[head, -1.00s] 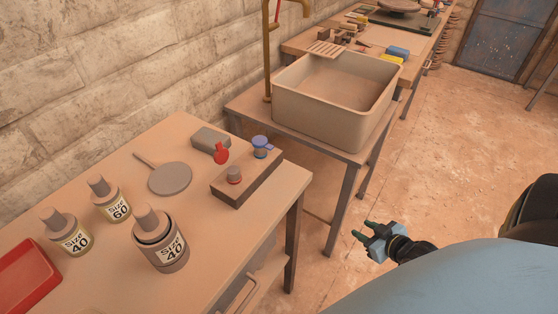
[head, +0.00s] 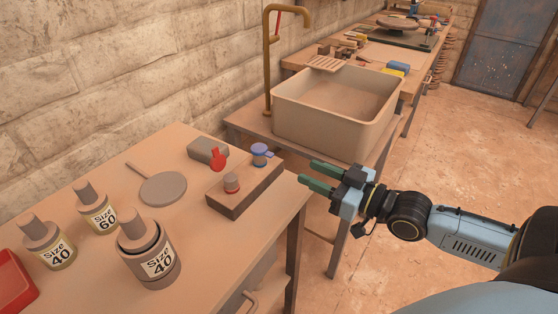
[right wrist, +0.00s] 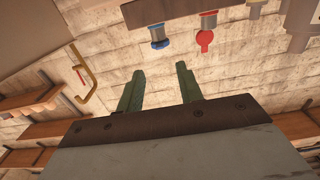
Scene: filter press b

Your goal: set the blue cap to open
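The blue cap (head: 261,149) sits on top of its small fitting at the far end of a brown block (head: 245,200) on the table. The right wrist view also shows the blue cap (right wrist: 160,44), on the fitting in the upper middle, upside down in that picture. A red cap (head: 218,160) stands tilted up beside the nearer fitting. My right gripper (head: 308,172) is open and empty, to the right of the block and apart from the blue cap. Its two green fingers (right wrist: 160,68) are spread in the right wrist view. My left gripper is not in view.
A grey box (head: 204,149) lies behind the block, with a round grey paddle (head: 163,189) to its left. Several labelled bottles (head: 150,250) stand at the near left. A sink (head: 340,130) stands beyond the table. A gap separates table and sink bench.

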